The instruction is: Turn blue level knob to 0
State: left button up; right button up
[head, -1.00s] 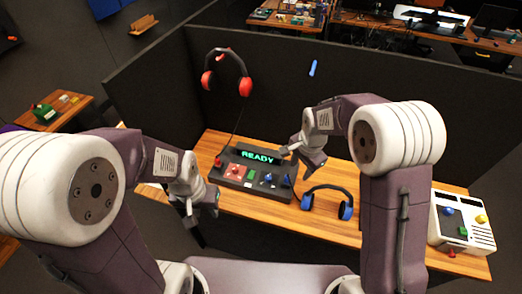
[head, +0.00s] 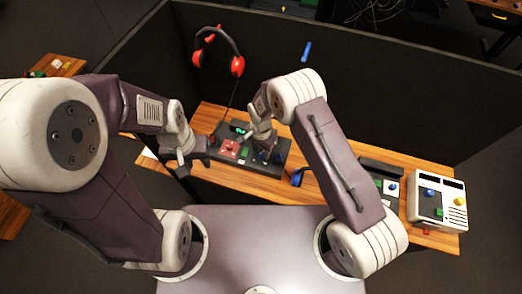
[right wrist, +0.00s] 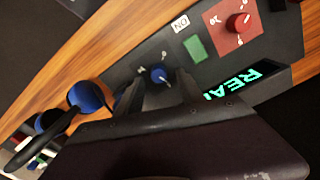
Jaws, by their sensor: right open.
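The blue level knob (right wrist: 159,74) is on the dark control panel (right wrist: 272,52), with small marks around it. In the right wrist view my right gripper (right wrist: 163,88) is open, its two fingertips on either side of the knob and seemingly apart from it. I cannot read which mark the knob points to. In the head view my right gripper (head: 262,143) is over the panel and partly covers it; the knob (head: 264,156) shows small just below. My left gripper (head: 192,163) hangs left of the panel; its jaw opening is unclear.
The panel also has a red knob (right wrist: 239,22), a green button (right wrist: 195,48) and a lit green display (right wrist: 243,81). Blue headphones (right wrist: 86,96) lie beside it. Red headphones (head: 236,65) hang on the dark partition behind. A white box with controls (head: 437,201) stands at the right.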

jog(key=shift+s+a+f, duration=0.1)
jog(key=shift+s+f, duration=0.1)
jog(key=shift+f, duration=0.25)
jog(key=shift+s+f, duration=0.15)
jog(key=shift+f, duration=0.3)
pick_arm(q)
jog(key=shift+s+r, duration=0.15)
jog(key=shift+r, duration=0.15)
pick_arm(e)
jog(key=shift+w+f, duration=0.1)
jog(key=shift+w, duration=0.1)
grip_shut()
pick_arm(q)
jog(key=shift+f, duration=0.1)
